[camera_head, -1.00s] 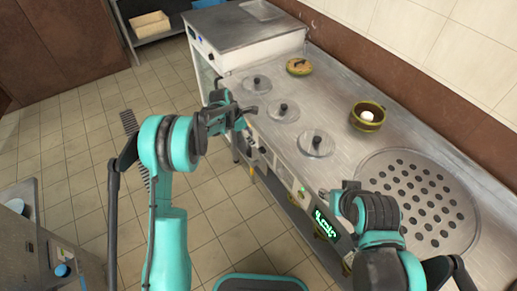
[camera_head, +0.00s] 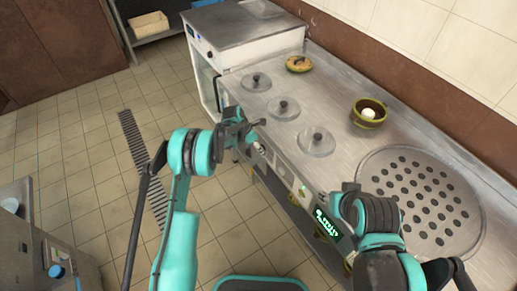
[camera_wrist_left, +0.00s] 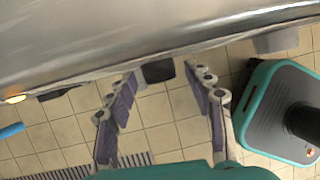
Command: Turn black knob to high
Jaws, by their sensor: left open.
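A black knob (camera_wrist_left: 158,71) sticks out from the counter's front edge in the left wrist view. It lies just beyond and between the two fingertips of my left gripper (camera_wrist_left: 168,78), which is spread open and empty. In the head view my left gripper (camera_head: 250,127) is beside the counter's front edge, near the lidded wells; the arm and gripper cover much of the front panel there. My right gripper (camera_head: 335,199) is at the counter's front edge near the green display, and its fingers are too small and covered to read.
The steel counter (camera_head: 335,115) carries several lidded wells (camera_head: 284,108), a green pot (camera_head: 368,113) with something white inside, a brown-topped round dish (camera_head: 299,63) and a perforated plate (camera_head: 420,200). A green display (camera_head: 327,223) is on the front. Tiled floor (camera_head: 110,200) at left is open.

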